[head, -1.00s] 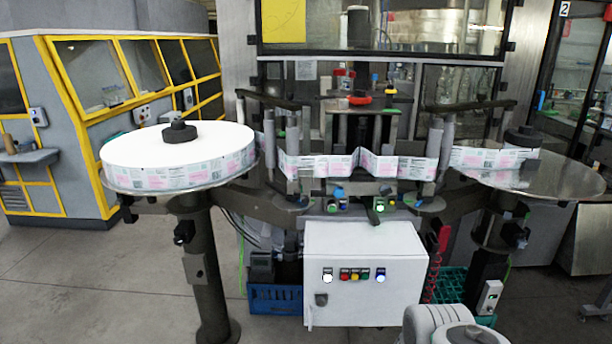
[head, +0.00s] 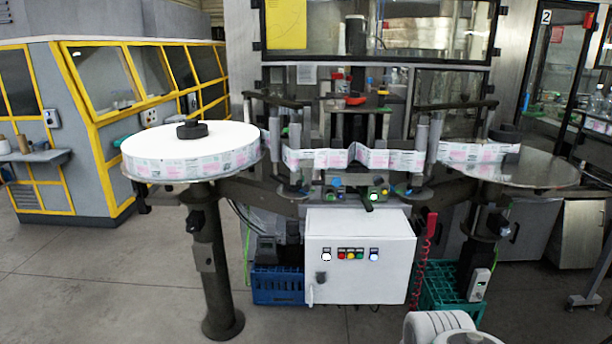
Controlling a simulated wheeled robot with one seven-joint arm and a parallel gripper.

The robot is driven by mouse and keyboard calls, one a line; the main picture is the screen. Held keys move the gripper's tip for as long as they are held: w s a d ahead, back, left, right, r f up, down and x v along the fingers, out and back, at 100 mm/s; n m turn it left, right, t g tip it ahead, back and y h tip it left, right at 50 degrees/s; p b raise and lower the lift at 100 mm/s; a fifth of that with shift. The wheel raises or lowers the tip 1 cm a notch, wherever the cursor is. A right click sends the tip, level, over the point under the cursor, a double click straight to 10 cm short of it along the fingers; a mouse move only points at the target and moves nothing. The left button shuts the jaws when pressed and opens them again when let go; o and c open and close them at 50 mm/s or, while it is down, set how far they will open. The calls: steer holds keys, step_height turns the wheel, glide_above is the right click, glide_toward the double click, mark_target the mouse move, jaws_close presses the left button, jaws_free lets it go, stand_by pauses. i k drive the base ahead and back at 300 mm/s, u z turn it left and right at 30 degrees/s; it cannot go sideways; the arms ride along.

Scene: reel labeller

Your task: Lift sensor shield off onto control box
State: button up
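The control box (head: 340,283) is a white cabinet below the middle of the labeller. Its front carries a row of coloured buttons, and its flat top (head: 358,222) looks bare. I cannot tell for sure which part is the sensor shield. Small sensors and lit knobs (head: 374,196) sit just above the box, under the label web (head: 330,159). My gripper is not in view. Only a white, rounded part of my arm (head: 436,328) shows at the bottom edge, right of the box and apart from it.
A large label reel (head: 195,152) stands on a post at left, and a round metal plate (head: 535,168) at right. A blue crate (head: 277,288) and a green crate (head: 437,290) flank the box. The floor in front is clear.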

mark_target(303, 163)
steer(key=u, duration=0.9)
steer(key=i, duration=0.25)
steer(key=u, duration=0.75)
steer(key=i, duration=1.65)
steer(key=z, duration=0.4)
